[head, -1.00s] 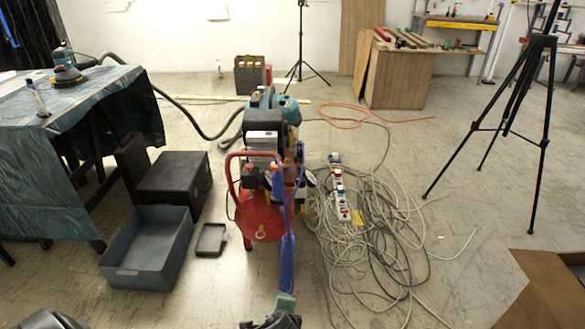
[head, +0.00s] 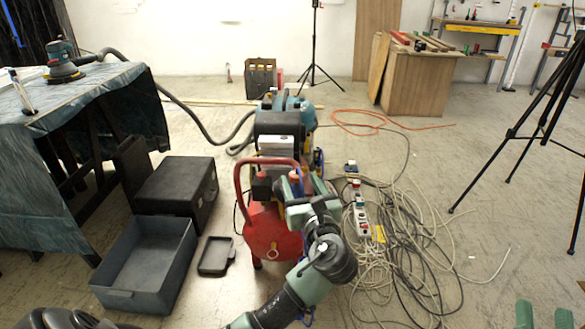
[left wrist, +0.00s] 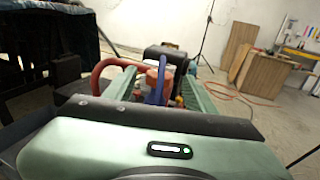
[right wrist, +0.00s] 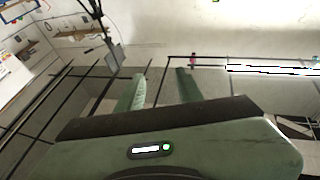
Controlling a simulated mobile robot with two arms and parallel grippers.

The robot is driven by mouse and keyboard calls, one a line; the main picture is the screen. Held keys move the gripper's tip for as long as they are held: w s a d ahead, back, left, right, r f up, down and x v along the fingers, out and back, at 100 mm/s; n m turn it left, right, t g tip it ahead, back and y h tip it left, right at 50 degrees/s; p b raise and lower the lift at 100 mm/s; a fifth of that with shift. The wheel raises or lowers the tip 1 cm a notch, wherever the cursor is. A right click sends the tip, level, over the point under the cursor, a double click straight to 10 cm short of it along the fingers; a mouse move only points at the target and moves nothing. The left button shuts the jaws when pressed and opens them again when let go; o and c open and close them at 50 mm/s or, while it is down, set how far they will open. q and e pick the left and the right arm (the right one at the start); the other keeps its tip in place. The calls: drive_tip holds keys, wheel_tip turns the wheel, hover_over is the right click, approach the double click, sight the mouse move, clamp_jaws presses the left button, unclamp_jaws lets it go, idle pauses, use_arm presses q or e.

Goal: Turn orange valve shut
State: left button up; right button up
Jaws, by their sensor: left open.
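A red air compressor (head: 272,230) with a curved red handle stands mid-floor. An orange-red knob-like part (head: 295,183) shows on top of it beside my left gripper (head: 297,198); I cannot tell for sure that this is the orange valve. In the left wrist view the open fingers of my left gripper (left wrist: 160,76) are apart, with an orange-red part (left wrist: 152,78) and a blue part (left wrist: 160,90) showing between them. Contact is not clear. My right gripper (head: 545,312) is at the bottom right of the head view. Its fingers (right wrist: 160,74) are apart and empty in the right wrist view.
A grey open bin (head: 145,265), a black case (head: 177,187) and a small tray (head: 215,257) lie left of the compressor. Tangled cables (head: 400,245) and a power strip (head: 361,210) lie to its right. A black tripod (head: 520,125) stands at the right.

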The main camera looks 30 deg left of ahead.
sight(295, 172)
use_arm(q)
drive_tip(key=b+x, duration=0.1)
drive_tip(key=x, duration=0.5)
drive_tip(key=shift+f+b, duration=0.15)
drive_tip(key=shift+b, duration=0.25)
drive_tip(key=shift+w+a, duration=0.2)
drive_tip(key=shift+w, duration=0.05)
use_arm(e)
drive_tip(key=s+r+t+y, duration=0.2)
drive_tip(key=s+r+t, duration=0.3)
drive_tip(key=r, duration=0.2)
drive_tip(key=shift+s+d+r+t, duration=0.2)
drive_tip(key=shift+s+r+t, duration=0.1)
drive_tip(key=shift+s+r, duration=0.1)
use_arm(q)
clamp_jaws()
